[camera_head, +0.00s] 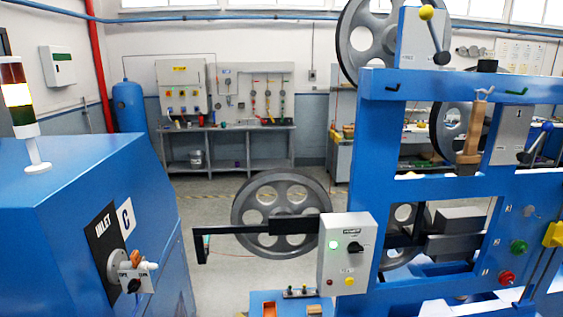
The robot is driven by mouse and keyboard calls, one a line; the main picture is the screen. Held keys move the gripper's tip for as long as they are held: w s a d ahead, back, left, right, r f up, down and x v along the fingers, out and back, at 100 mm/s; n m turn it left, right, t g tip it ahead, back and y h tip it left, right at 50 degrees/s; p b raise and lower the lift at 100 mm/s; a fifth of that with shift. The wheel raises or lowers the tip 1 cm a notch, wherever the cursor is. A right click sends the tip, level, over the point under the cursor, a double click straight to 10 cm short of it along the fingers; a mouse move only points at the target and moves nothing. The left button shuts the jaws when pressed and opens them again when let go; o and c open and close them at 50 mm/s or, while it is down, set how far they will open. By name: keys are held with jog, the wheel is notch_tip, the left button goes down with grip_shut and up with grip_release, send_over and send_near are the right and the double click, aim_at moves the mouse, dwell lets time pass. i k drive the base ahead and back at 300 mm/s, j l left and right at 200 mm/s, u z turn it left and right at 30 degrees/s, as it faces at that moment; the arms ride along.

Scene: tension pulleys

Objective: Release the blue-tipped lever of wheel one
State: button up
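A blue-tipped lever (536,142) is at the far right of the head view, on the blue frame beside a grey plate (509,132). It slants up to the right, with its blue ball at the upper end. A grey spoked wheel (456,132) is partly hidden behind the frame, left of that lever. Another large grey wheel (358,40) is at the top, and a third (248,205) is lower left. A yellow-tipped lever (434,36) is on the top plate. My gripper is not in view.
A control box (346,255) with a lit green lamp stands at the frame's front. A black bar (243,229) reaches left from it. A blue cabinet (85,200) with an inlet valve fills the left.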

aim_at(524, 157)
jog(key=z, duration=1.25)
